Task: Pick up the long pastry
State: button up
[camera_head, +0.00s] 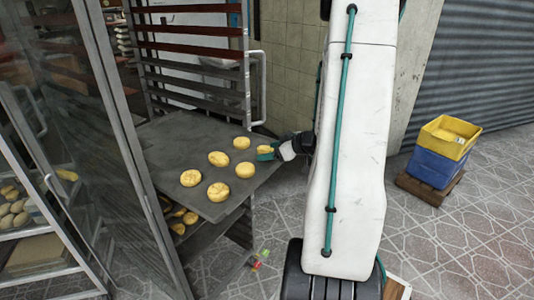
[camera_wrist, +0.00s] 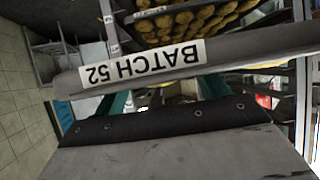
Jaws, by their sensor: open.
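A dark tray (camera_head: 165,140) sticks out of a rack and carries several round golden pastries (camera_head: 218,158). In the wrist view my gripper (camera_wrist: 165,95) is open, with teal fingers left and right. The tray's edge crosses in front of them with an upside-down "BATCH 52" label (camera_wrist: 142,63). It hides most of the space between the fingers. A longer-looking pastry (camera_head: 66,174) lies on a rack at the far left.
More pastries lie on a lower tray (camera_head: 193,243) under the first. Metal rack rails (camera_head: 190,50) rise behind the tray, and a glass door (camera_head: 95,110) stands to its left. A yellow crate (camera_head: 450,135) sits on a blue one (camera_head: 432,168) at the right.

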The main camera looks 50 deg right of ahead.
jog(key=shift+c, duration=0.3)
jog(key=c, duration=1)
